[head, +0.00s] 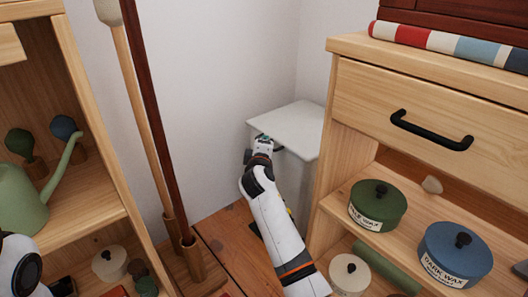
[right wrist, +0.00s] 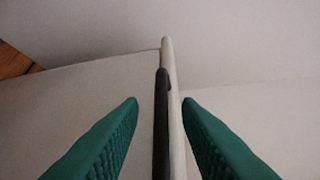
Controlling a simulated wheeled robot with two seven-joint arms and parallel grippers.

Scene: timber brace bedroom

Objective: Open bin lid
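The pale grey-white bin (head: 303,178) stands in the back corner, partly behind the drawer unit. Its flat lid (head: 296,121) looks closed in the head view. My right gripper (head: 263,139) is at the lid's near left edge. In the right wrist view the two green fingers of my right gripper (right wrist: 160,102) are apart, on either side of the thin lid edge (right wrist: 173,110) and a dark strip (right wrist: 161,120) along it. The right finger is close to the edge; I cannot tell if it touches. Part of my left arm shows at the lower left; its gripper is out of view.
A wooden drawer unit (head: 428,82) with a black handle and tins on its shelves stands close to the bin's right. A wooden shelf (head: 75,215) and upright poles (head: 158,110) stand at the left. Some wooden floor (head: 225,232) is bare between them.

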